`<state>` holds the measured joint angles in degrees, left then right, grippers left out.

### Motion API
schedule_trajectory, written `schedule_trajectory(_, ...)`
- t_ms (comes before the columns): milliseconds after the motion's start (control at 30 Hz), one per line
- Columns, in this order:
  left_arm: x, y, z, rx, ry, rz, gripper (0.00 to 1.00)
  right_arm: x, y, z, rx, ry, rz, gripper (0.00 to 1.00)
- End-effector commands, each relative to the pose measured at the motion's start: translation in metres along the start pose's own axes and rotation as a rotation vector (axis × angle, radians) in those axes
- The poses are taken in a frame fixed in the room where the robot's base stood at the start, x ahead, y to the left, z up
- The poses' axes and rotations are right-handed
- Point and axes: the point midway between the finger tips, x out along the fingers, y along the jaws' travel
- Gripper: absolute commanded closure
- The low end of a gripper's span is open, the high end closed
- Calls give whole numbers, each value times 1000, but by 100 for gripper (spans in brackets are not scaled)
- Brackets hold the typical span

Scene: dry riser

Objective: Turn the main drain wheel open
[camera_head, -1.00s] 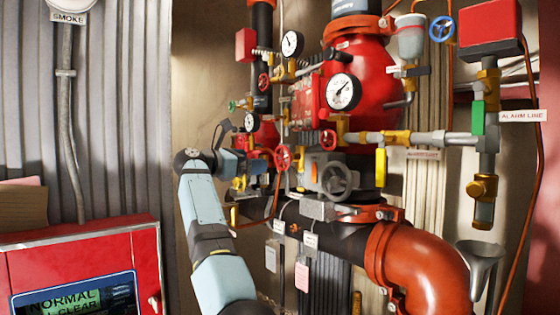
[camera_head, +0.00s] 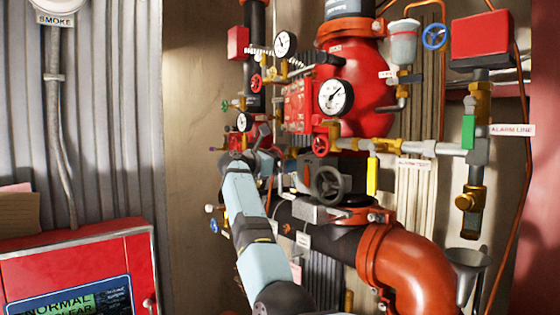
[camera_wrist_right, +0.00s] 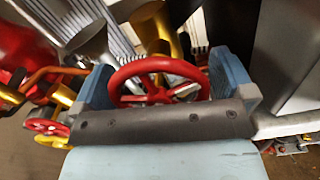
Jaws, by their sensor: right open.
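A red handwheel (camera_wrist_right: 160,80) with spokes and a round rim sits between the two blue fingers of my right gripper (camera_wrist_right: 160,66) in the right wrist view. The fingers are apart, one on each side of the rim, and I cannot tell whether they touch it. In the head view my right arm reaches up into the valve cluster, and its wrist and gripper hide this wheel. No label for the main drain shows clearly. My left gripper is not in view.
A dark grey handwheel (camera_head: 327,183) and a smaller red handwheel (camera_head: 321,146) are close to the right of my wrist. The large orange pipe elbow (camera_head: 410,270) stands at lower right.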

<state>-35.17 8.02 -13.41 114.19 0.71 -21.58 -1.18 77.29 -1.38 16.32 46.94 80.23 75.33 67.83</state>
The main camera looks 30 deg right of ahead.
Motion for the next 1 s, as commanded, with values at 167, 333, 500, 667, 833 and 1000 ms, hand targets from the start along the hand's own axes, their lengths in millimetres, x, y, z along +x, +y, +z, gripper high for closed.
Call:
schedule_trajectory(167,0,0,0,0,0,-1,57,0,0,0,0,0,0,14)
schedule_trajectory(333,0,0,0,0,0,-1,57,0,0,0,0,0,0,43)
schedule_trajectory(500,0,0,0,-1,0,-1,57,0,0,0,-8,0,0,43)
schedule_trajectory(667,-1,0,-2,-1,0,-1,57,0,0,1,-50,0,-1,43)
schedule_trajectory(833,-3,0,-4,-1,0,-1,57,-1,0,1,-146,1,-1,43)
schedule_trajectory(1000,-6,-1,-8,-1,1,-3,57,0,-1,1,-288,2,-1,43)
